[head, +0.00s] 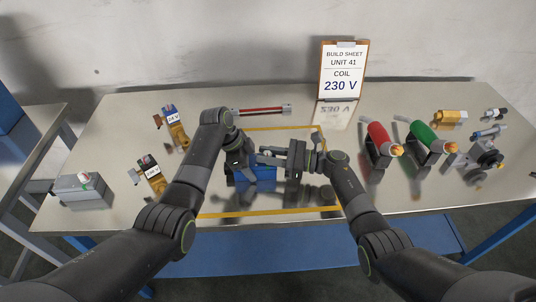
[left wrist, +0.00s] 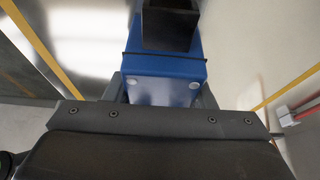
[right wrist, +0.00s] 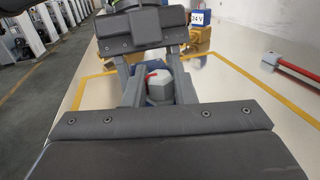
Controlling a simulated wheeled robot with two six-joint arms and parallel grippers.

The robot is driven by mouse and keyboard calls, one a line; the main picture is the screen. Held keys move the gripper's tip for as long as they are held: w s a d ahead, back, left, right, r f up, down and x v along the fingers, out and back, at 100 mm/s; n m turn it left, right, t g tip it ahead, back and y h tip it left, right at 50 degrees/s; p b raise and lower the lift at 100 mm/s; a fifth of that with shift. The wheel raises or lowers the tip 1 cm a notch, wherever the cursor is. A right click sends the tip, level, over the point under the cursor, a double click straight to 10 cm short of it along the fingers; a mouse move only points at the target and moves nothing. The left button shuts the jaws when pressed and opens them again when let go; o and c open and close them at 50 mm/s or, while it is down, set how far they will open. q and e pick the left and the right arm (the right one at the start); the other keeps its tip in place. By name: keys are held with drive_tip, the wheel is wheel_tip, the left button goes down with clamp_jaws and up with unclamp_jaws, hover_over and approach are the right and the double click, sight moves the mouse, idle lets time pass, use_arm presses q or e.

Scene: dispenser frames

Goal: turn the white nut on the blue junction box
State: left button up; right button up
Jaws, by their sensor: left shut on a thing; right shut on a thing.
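The blue junction box (head: 262,180) stands inside the yellow outline on the bench. My left gripper (head: 243,168) is shut on the box from its left side. In the left wrist view the blue box (left wrist: 165,92) fills the space between the fingers. The grippers hide much of the box top and the nut in the head view.
A build sheet (head: 343,72) reading COIL 230 V stands at the back. Coils labelled 24 V (head: 174,124) and 230 V (head: 150,174) lie at left. Red (head: 380,141) and green (head: 426,139) cylinders stand at right. A red-striped bar (head: 262,110) lies behind the outline.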

use_arm(q)
drive_tip(key=shift+d, duration=0.1)
use_arm(e)
drive_tip(key=o, duration=1)
drive_tip(key=shift+d, duration=0.15)
drive_tip(key=v, duration=1.2)
use_arm(q)
drive_tip(key=o, duration=1.2)
drive_tip(key=shift+r, duration=0.1)
